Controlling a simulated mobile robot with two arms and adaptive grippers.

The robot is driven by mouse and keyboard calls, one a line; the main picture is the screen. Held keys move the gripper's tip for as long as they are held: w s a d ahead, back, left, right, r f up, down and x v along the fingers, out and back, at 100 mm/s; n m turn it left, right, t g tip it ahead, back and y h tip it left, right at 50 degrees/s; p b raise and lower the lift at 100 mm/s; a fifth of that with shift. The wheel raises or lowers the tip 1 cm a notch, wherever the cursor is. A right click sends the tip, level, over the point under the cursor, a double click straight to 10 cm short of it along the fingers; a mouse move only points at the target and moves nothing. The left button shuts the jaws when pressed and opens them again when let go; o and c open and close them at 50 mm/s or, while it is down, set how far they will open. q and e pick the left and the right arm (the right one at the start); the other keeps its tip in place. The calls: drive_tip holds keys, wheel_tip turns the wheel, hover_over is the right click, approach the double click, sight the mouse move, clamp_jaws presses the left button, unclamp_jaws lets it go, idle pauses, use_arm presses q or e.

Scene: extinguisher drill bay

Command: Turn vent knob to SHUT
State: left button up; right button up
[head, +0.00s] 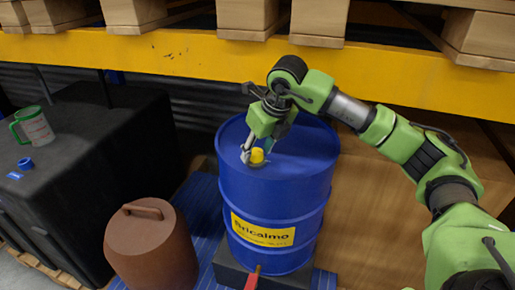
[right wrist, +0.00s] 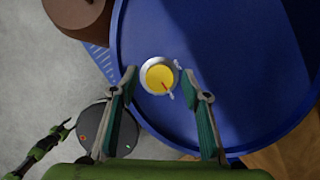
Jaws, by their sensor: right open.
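The vent knob (head: 257,155) is a small yellow disc on top of the blue drum (head: 285,165). In the right wrist view the knob (right wrist: 158,78) sits in a pale metal ring, with a red pointer mark toward its lower right. Small pale marks lie beside the ring at upper right and lower right; their lettering is too small to read. My right gripper (head: 257,147) is open and points down over the knob. In the right wrist view its fingers (right wrist: 160,74) stand either side of the knob, apart from it. My left gripper (right wrist: 62,132) seems to show small at lower left, its jaws unclear.
A brown lidded container (head: 150,250) stands left of the drum. A black crate (head: 85,175) at the left carries a green mug (head: 35,128) and a blue cap (head: 25,163). A yellow shelf beam (head: 150,50) crosses behind and above the drum. Cardboard (head: 375,215) stands at right.

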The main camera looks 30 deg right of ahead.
drive_tip(key=shift+f, duration=0.1)
drive_tip(key=c, duration=1.1)
drive_tip(key=n+y+b, duration=0.1)
drive_tip(key=n, duration=0.3)
drive_tip(key=shift+w+y, duration=0.1)
drive_tip(key=shift+y, duration=0.2)
drive_tip(key=n, duration=0.2)
drive_tip(key=n+g+y+p, duration=0.1)
drive_tip(key=n, duration=0.1)
drive_tip(key=shift+d+n+g, duration=0.15)
drive_tip(key=shift+n+g, duration=0.15)
